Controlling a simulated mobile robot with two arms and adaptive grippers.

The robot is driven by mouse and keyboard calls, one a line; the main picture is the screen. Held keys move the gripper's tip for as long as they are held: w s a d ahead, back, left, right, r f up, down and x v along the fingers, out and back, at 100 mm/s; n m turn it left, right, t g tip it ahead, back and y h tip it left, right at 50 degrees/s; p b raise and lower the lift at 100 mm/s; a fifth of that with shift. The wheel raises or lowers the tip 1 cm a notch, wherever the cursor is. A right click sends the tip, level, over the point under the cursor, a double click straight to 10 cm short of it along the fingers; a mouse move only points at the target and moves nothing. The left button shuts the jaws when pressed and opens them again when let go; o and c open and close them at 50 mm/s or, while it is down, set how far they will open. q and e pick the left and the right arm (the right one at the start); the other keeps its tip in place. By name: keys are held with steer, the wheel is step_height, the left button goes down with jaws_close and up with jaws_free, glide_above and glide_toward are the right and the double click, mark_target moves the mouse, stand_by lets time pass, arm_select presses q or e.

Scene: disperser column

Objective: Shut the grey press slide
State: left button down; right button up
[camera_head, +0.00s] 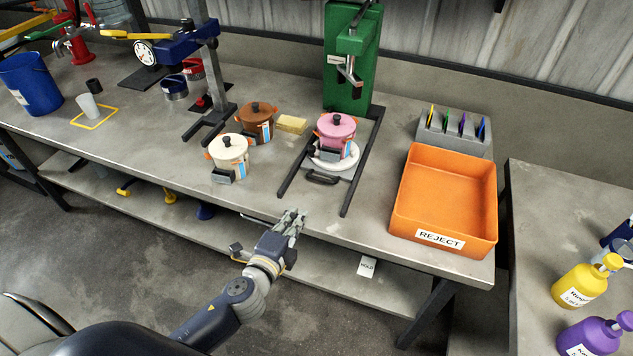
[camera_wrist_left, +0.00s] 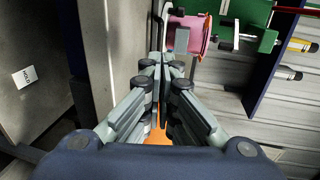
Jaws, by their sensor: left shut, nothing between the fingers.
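The press slide (camera_head: 347,164) is a pale grey round plate with a dark handle (camera_head: 321,178) at its front. It sits between two dark rails in front of the green press (camera_head: 345,85), clear of the press head. A pink pot (camera_head: 337,128) with a dark knob stands on the slide; it also shows in the left wrist view (camera_wrist_left: 188,34). My left gripper (camera_head: 293,216) is shut and empty at the bench's front edge, in front and left of the handle, apart from it. In the left wrist view its fingertips (camera_wrist_left: 167,62) are together. My right gripper is out of view.
A white pot (camera_head: 229,151) and a brown pot (camera_head: 257,117) stand left of the rails. An orange reject bin (camera_head: 447,190) stands to the right. Bare bench lies between the rails and the bin.

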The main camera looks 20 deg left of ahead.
arm_select(q)
steer(key=w, duration=0.4)
steer(key=shift+w+d+f+p, duration=0.2)
steer(key=shift+d+f+p, duration=0.05)
steer(key=shift+d+p, duration=0.1)
glide_toward(329, 164)
steer(key=shift+s+f, duration=0.5)
steer(key=shift+s, duration=0.15)
steer(key=shift+w+f, duration=0.1)
steer(key=shift+w, duration=0.45)
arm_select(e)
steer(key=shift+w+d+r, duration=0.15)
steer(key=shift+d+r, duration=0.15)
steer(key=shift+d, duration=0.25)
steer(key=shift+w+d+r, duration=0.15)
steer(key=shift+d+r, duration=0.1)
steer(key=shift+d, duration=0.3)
arm_select(q)
steer(key=w+b, duration=0.3)
steer(key=w, duration=0.7)
steer(key=shift+d+f+b, duration=0.15)
steer(key=shift+b, duration=0.2)
steer(key=shift+w, duration=0.4)
steer(key=shift+r, duration=0.4)
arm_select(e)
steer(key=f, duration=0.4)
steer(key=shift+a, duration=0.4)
